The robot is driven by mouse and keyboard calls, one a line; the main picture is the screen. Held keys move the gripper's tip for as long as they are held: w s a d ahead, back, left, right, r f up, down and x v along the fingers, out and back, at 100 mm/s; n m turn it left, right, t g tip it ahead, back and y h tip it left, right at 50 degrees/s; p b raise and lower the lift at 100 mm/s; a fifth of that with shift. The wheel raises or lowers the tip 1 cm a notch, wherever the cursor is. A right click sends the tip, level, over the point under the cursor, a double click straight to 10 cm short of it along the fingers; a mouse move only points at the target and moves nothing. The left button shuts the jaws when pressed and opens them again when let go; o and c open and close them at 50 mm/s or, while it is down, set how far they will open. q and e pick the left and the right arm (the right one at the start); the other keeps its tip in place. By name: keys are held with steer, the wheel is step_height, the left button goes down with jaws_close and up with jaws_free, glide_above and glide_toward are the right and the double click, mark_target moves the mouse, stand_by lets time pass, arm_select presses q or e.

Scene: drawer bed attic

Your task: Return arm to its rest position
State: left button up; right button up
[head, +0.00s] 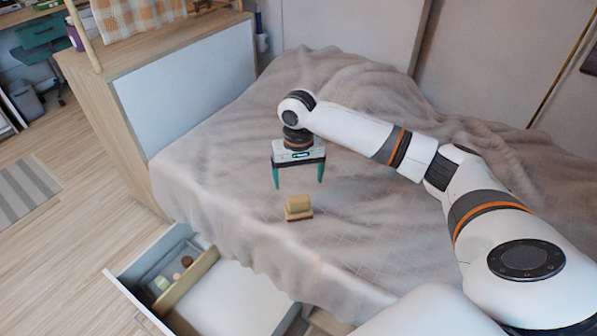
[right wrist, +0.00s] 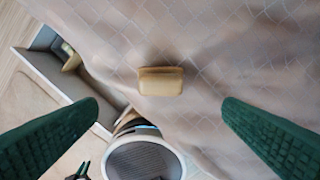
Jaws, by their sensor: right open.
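My right arm reaches in from the right of the head view over the bed. Its gripper (head: 298,184) points down with its two green fingers spread apart and nothing between them. In the right wrist view the fingers (right wrist: 160,112) are also wide apart. A small tan block-shaped object with a reddish-brown base (head: 298,207) lies on the blanket just below the gripper, apart from the fingers. It also shows in the right wrist view (right wrist: 161,81). My left gripper does not show in the head view.
The bed (head: 235,140) has a rumpled beige blanket. An open drawer (head: 235,290) stands out below the bed's front edge, with a divider and several small items at its left. A wooden bed end panel (head: 190,78) rises at the left. Wooden floor (head: 95,215) lies clear beyond.

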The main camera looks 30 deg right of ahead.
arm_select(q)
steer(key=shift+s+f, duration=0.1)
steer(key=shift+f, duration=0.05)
arm_select(e)
steer(key=shift+r, duration=0.15)
